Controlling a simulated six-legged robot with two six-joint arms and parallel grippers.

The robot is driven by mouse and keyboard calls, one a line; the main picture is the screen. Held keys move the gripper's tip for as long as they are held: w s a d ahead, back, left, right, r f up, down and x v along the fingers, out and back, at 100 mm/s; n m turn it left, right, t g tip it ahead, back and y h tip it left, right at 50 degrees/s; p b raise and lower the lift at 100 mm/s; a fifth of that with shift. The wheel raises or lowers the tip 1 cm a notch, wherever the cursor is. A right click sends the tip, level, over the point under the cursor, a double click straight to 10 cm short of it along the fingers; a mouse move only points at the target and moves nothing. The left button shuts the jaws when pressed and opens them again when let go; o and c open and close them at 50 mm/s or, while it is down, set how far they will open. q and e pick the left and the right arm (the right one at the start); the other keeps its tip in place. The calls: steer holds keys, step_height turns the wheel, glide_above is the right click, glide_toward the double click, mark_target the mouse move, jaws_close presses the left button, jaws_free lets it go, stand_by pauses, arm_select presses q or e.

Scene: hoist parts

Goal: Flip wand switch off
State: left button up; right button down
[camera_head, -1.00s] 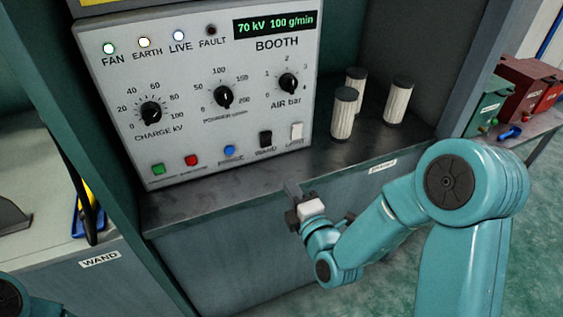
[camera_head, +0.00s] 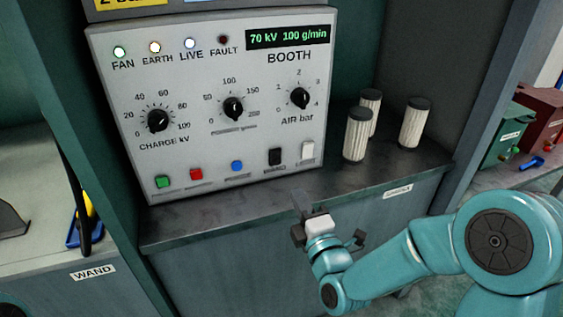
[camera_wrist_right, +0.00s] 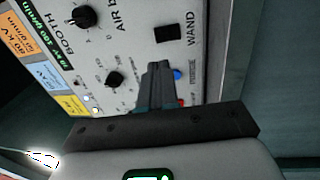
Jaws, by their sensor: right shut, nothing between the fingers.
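The wand switch is a black rocker (camera_head: 275,157) labelled WAND, low on the right of the white booth panel (camera_head: 190,95). It also shows in the right wrist view as a black rocker (camera_wrist_right: 167,34) beside the word WAND. Whether it is tipped on or off is too small to tell. My right gripper (camera_head: 300,202) is shut and empty, in front of the panel and below the switch, apart from it. In the right wrist view its closed fingers (camera_wrist_right: 157,82) point at the panel, short of the switch. My left gripper is out of view.
A white switch (camera_head: 307,151) sits just right of the wand switch, and a blue button (camera_head: 237,166) to its left. Several filter cylinders, one in front (camera_head: 357,135), stand on the shelf (camera_head: 215,222) right of the panel. The LIVE lamp (camera_head: 190,43) is lit.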

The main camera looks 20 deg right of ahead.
mark_target(277, 153)
steer(key=w, duration=0.4)
steer(key=w+r+p, duration=0.1)
steer(key=w, duration=0.6)
steer(key=shift+w+a+r, duration=0.15)
steer(key=shift+w+r, duration=0.05)
steer(key=shift+w, duration=0.4)
steer(key=shift+w+b, duration=0.15)
steer(key=shift+b, duration=0.2)
steer(key=shift+r, duration=0.15)
